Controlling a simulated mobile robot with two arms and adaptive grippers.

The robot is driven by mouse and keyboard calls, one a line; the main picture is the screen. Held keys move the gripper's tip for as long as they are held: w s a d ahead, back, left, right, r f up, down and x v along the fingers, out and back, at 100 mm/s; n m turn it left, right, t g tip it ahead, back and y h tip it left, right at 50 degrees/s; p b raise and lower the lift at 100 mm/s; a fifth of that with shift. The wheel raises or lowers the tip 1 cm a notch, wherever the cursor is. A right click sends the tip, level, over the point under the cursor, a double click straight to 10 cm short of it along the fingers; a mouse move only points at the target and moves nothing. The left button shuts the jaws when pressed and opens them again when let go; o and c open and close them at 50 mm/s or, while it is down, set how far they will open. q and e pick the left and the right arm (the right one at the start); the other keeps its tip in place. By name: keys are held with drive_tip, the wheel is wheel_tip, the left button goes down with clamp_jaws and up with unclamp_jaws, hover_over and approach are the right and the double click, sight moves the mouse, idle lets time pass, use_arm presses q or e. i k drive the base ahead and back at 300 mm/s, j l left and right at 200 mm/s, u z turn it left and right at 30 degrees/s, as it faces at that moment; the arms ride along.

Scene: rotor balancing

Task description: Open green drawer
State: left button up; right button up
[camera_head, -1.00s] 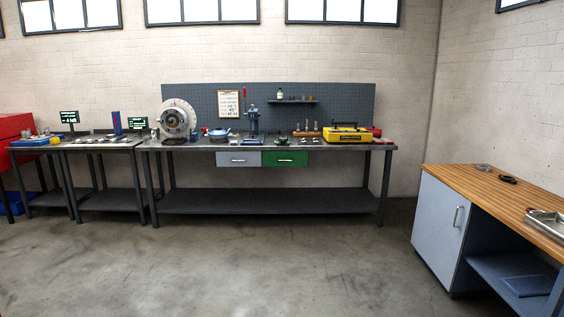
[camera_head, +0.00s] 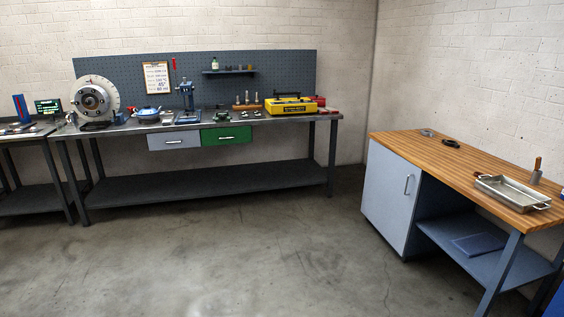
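The green drawer (camera_head: 226,135) is set under the top of the long metal workbench (camera_head: 130,192), a little right of the bench's middle. It has a pale horizontal handle on its front and looks shut. A grey drawer (camera_head: 174,141) sits directly to its left, also with a pale handle and looking shut. Neither of my grippers shows in the head view. The bench is some distance off across the floor.
Bare concrete floor (camera_head: 210,240) lies open before the bench. A wood-topped bench (camera_head: 455,155) with a grey cupboard door (camera_head: 390,200) stands at the right, holding a metal tray (camera_head: 512,192). A yellow case (camera_head: 291,105) sits on the long bench, right of the drawers.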

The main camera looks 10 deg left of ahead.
sight(215, 136)
drive_tip(key=i+j+u, duration=0.45)
drive_tip(key=i, duration=0.45)
drive_tip(key=i+u, duration=0.4)
drive_tip(key=i, duration=2.3)
